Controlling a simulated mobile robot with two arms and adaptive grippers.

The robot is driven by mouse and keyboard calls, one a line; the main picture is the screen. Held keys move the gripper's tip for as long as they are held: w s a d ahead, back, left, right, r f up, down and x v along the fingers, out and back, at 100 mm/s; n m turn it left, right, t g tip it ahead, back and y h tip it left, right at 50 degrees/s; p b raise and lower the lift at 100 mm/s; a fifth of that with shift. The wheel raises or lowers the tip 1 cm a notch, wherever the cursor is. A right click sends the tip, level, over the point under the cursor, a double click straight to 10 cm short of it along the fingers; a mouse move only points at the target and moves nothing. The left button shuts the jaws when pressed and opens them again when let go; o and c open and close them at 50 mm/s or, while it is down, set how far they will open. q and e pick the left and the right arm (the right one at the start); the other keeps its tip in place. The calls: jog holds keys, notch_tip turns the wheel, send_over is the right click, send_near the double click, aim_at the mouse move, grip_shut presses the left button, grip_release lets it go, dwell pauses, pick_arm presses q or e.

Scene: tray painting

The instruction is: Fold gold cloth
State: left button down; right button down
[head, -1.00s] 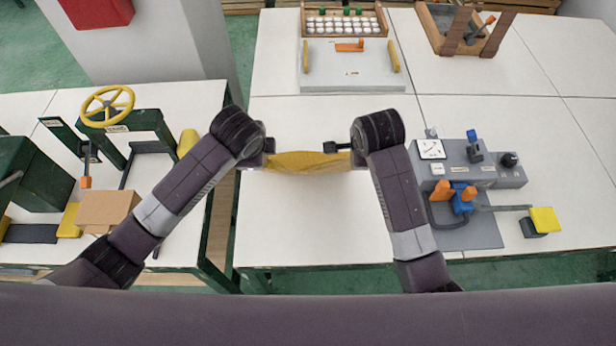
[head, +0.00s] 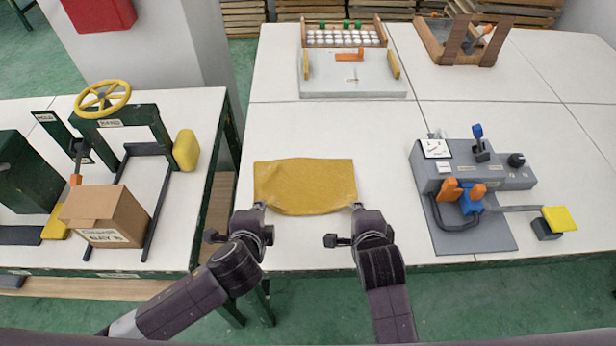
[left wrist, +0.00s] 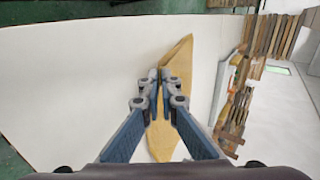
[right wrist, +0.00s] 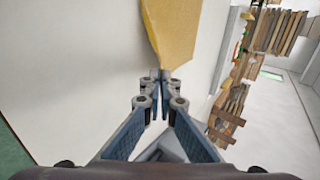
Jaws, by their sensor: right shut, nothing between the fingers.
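The gold cloth (head: 305,185) lies on the white table as a wide, roughly rectangular piece, with a slightly bowed near edge. My left gripper (head: 259,206) is at its near left corner in the head view. In the left wrist view, my left fingers (left wrist: 160,73) look shut and overlap the cloth (left wrist: 178,65); whether they pinch it is hidden. My right gripper (head: 356,206) is at the near right corner. In the right wrist view, my right fingers (right wrist: 160,76) are shut and empty, with their tips at the cloth's narrow-looking corner (right wrist: 172,30).
A grey control box (head: 480,178) with an orange and blue fixture stands to the right. A grey board (head: 350,82) and a rack of white pieces (head: 345,38) are at the back. A cardboard box (head: 105,218) is on the left table. The table around the cloth is clear.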

pick_arm(q)
jog(key=shift+s+f, duration=0.25)
jog(key=shift+f, duration=0.05)
pick_arm(e)
jog(key=shift+s+f, duration=0.25)
pick_arm(q)
jog(key=c, duration=1.9)
grip_release()
pick_arm(e)
jog(key=c, duration=1.9)
grip_release()
pick_arm(q)
jog(key=shift+r, duration=0.1)
